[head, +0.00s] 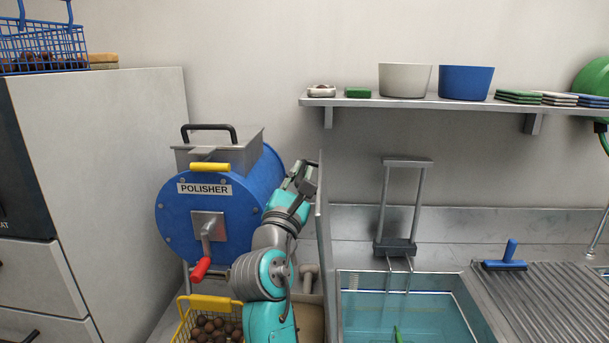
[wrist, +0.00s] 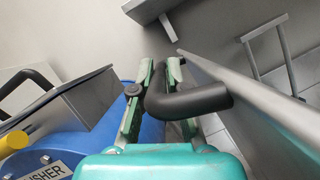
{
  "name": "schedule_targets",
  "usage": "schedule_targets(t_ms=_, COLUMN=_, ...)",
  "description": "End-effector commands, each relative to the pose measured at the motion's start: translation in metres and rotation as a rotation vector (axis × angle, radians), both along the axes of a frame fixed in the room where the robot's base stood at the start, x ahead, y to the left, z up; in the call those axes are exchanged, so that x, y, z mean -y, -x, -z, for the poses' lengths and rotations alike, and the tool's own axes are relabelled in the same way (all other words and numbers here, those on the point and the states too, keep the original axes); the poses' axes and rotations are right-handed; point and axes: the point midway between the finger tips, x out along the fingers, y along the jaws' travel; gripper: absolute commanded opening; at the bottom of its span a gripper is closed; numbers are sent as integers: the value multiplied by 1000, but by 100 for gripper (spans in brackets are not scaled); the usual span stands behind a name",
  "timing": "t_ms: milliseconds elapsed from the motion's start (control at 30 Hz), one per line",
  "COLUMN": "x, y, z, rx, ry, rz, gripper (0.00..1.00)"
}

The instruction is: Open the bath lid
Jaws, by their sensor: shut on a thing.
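The bath lid (head: 323,215) is a thin grey metal panel. It stands upright, nearly edge-on in the head view, at the left side of the bath (head: 338,300). The bath is uncovered and bluish water shows in it. In the wrist view the lid (wrist: 255,110) slants along the right, with its black bar handle (wrist: 205,98) on the face towards me. My gripper (head: 306,178) is left of the lid, shut on that handle. In the wrist view the fingers of my gripper (wrist: 160,70) lie on either side of the handle.
The blue polisher (head: 240,225) stands close to the left of my arm. A yellow basket (head: 210,301) of brown chestnuts is below it. A wall shelf (head: 450,104) with bowls is above. A metal frame (head: 385,210) rises behind the bath. A ribbed drainboard (head: 540,300) lies to the right.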

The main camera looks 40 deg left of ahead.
Motion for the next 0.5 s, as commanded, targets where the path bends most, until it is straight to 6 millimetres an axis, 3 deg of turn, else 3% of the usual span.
schedule_targets(t_ms=200, x=0, y=-1, z=2, rx=-3, ry=1, rz=0, gripper=0)
schedule_targets(t_ms=233, x=0, y=-1, z=2, rx=-3, ry=1, rz=0, gripper=19)
schedule_targets(t_ms=267, x=0, y=-1, z=2, rx=-3, ry=1, rz=0, gripper=25)
schedule_targets(t_ms=500, x=0, y=0, z=1, rx=-3, ry=0, rz=0, gripper=25)
